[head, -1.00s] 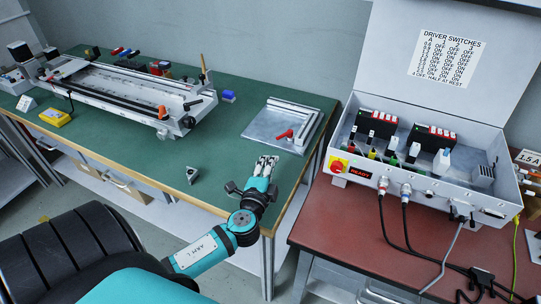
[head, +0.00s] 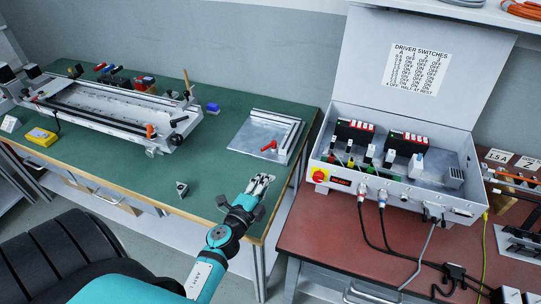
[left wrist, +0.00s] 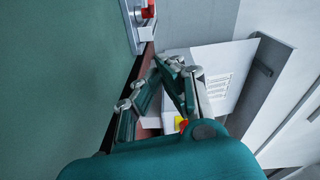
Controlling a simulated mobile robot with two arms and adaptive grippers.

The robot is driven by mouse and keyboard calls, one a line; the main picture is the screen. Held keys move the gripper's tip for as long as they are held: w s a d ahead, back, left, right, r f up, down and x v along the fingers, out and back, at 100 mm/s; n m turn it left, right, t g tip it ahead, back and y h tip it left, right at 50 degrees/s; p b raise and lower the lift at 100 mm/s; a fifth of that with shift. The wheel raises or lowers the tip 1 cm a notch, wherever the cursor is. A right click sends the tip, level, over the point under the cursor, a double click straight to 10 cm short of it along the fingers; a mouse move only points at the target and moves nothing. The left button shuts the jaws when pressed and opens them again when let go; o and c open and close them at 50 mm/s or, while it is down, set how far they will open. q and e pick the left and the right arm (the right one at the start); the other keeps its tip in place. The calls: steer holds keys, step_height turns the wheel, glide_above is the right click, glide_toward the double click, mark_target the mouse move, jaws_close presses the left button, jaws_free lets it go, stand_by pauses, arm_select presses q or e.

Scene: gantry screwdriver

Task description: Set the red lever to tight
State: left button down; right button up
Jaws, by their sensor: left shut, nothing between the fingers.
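The red lever (head: 268,146) sits on a grey metal plate with a raised L-shaped rail (head: 290,137), near the right end of the green table. My left gripper (head: 262,182) is shut and empty, above the table's front right corner, nearer the front edge than the lever and apart from it. In the left wrist view the gripper fingers (left wrist: 160,75) point up the picture. Part of the red lever (left wrist: 148,10) shows at the top edge there. No tight mark is legible. My right gripper is in neither view.
A long linear gantry (head: 110,110) fills the green table's (head: 215,150) left part. A small grey block (head: 181,189) stands near the front edge. On the red-brown bench (head: 320,235) at right is an open driver box (head: 400,195) with cables. The table between gantry and plate is mostly clear.

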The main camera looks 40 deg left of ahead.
arm_select(q)
steer(key=shift+w, duration=0.1)
steer(key=w, duration=0.3)
steer(key=w+a, duration=0.1)
steer(key=w, duration=0.6)
steer(key=shift+w+a+f, duration=0.1)
steer(key=shift+a+f, duration=0.1)
steer(key=shift+a, duration=0.05)
steer(key=a, duration=0.2)
steer(key=shift+a+f+b, duration=0.3)
steer(key=shift+f, duration=0.05)
steer(key=shift+a, duration=0.6)
